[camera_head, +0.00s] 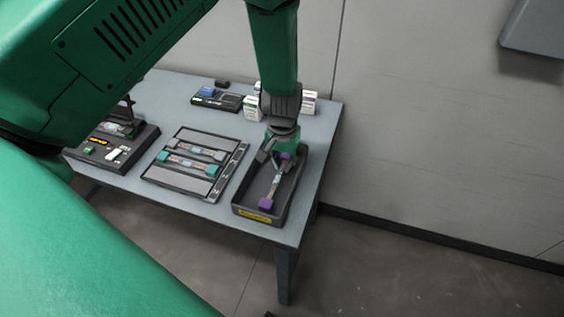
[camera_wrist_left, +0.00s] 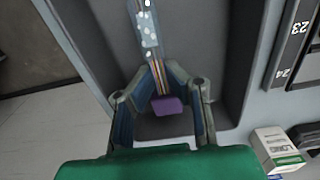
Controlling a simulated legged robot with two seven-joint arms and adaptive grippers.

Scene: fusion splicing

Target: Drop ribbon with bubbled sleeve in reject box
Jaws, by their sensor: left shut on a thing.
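The ribbon (camera_head: 277,181) has purple end blocks, and its near block (camera_head: 266,203) shows in the head view. In the left wrist view its clear sleeve (camera_wrist_left: 148,30) has white bubble-like spots, and one purple block (camera_wrist_left: 168,105) sits between the fingers. My left gripper (camera_head: 273,157) points down into the dark reject box (camera_head: 240,212) with a yellow label. In the left wrist view the gripper (camera_wrist_left: 155,72) is shut on the ribbon close to that block. The ribbon is within the box's outline; whether it touches the floor I cannot tell. My right gripper is not in view.
Left of the box is a slotted tray (camera_head: 213,193) holding ribbons with grey and teal ends. A dark device (camera_head: 137,152) with an orange display stands further left. Small white cartons (camera_head: 252,106) and a dark blue-topped device (camera_head: 218,100) are behind. The table's right edge is close to the box.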

